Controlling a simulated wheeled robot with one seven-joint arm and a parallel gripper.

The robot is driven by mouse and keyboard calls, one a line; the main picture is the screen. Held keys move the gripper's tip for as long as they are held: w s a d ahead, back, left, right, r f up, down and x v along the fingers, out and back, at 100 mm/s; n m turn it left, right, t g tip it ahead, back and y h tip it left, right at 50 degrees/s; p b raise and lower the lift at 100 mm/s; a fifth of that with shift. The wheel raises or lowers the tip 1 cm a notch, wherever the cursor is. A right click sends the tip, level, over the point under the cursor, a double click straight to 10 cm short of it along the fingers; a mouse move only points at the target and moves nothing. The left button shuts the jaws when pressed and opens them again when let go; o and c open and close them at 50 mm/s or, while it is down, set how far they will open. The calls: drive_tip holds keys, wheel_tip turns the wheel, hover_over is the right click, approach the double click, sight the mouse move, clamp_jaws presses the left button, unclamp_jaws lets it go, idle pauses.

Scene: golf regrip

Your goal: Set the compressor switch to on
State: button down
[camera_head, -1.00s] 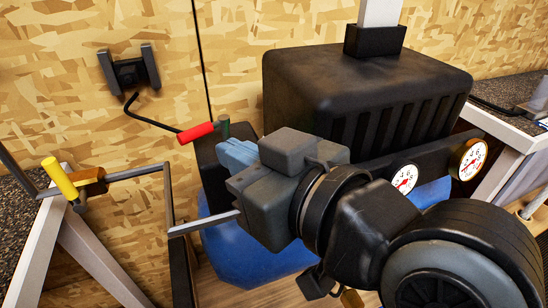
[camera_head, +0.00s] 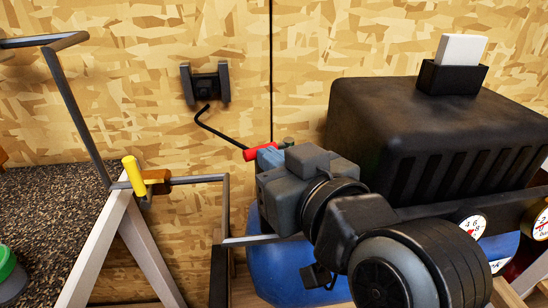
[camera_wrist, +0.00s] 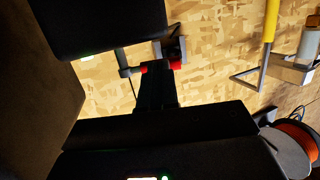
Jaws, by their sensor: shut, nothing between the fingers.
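The compressor (camera_head: 380,125) has a black ribbed housing over a blue tank (camera_head: 268,268) in the head view. A black holder (camera_head: 430,80) with a white block (camera_head: 461,50) stands on its top; I cannot tell if this is the switch. In the wrist view red parts (camera_wrist: 175,62) show beyond the dark fingers.
A dark bracket (camera_head: 205,86) on the wood wall has a black cord running to the red handle. A yellow-handled clamp (camera_head: 133,175) sits at a bench edge on the left. Round gauges (camera_head: 471,228) are on the right. Bare wall lies above my gripper.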

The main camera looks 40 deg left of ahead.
drive_tip(key=shift+s+a+r+m+t+h+p, duration=0.3)
drive_tip(key=shift+m+t+p, duration=0.2)
drive_tip(key=shift+t+p, duration=0.2)
drive_tip(key=shift+a+p, duration=0.4)
drive_tip(key=shift+a+f, duration=0.25)
drive_tip(key=shift+a, duration=0.15)
